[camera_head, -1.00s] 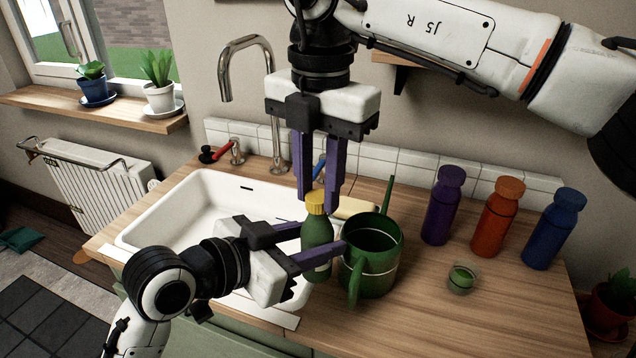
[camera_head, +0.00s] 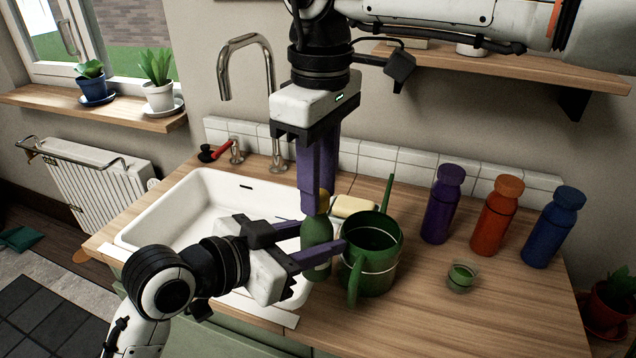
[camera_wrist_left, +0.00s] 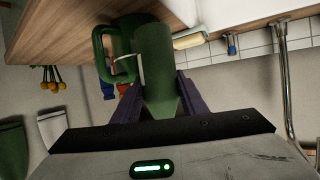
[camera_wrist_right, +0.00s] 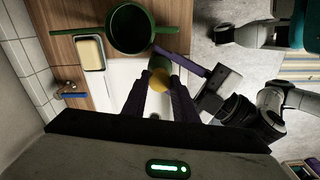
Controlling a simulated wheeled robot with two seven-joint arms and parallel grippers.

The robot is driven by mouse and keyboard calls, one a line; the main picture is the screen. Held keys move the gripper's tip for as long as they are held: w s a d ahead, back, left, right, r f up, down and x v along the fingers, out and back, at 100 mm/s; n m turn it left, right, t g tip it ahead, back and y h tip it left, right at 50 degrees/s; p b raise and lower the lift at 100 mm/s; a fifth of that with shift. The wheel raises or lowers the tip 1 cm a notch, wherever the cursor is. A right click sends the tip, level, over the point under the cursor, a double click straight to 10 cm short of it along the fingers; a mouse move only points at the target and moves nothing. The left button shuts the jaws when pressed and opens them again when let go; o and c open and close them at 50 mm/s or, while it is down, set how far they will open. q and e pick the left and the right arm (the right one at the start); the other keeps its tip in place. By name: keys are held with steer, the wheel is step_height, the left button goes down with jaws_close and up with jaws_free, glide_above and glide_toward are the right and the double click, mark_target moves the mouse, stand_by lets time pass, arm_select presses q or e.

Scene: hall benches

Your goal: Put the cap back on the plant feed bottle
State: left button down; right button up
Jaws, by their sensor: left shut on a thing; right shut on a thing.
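The green plant feed bottle (camera_head: 316,232) stands upright at the sink's right edge, beside the watering can. My left gripper (camera_head: 322,243) is shut on its body from the left; the bottle also shows between its fingers in the left wrist view (camera_wrist_left: 158,72). The yellow cap (camera_wrist_right: 159,79) is at the bottle's top, between the fingers of my right gripper (camera_wrist_right: 159,88). The right gripper points straight down and is shut on the cap. In the head view its fingers hide most of the cap, so I cannot tell how far it is seated.
The green watering can (camera_head: 371,270) stands close to the bottle's right. A sponge (camera_head: 352,206) lies behind. Purple (camera_head: 441,210), orange (camera_head: 496,220) and blue (camera_head: 553,230) bottles and a small green cup (camera_head: 461,278) stand farther right. The white sink (camera_head: 190,215) is left.

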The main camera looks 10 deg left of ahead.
steer(key=o, duration=1)
steer(key=shift+r, duration=0.15)
steer(key=shift+r, duration=2.15)
steer(key=shift+o, duration=0.2)
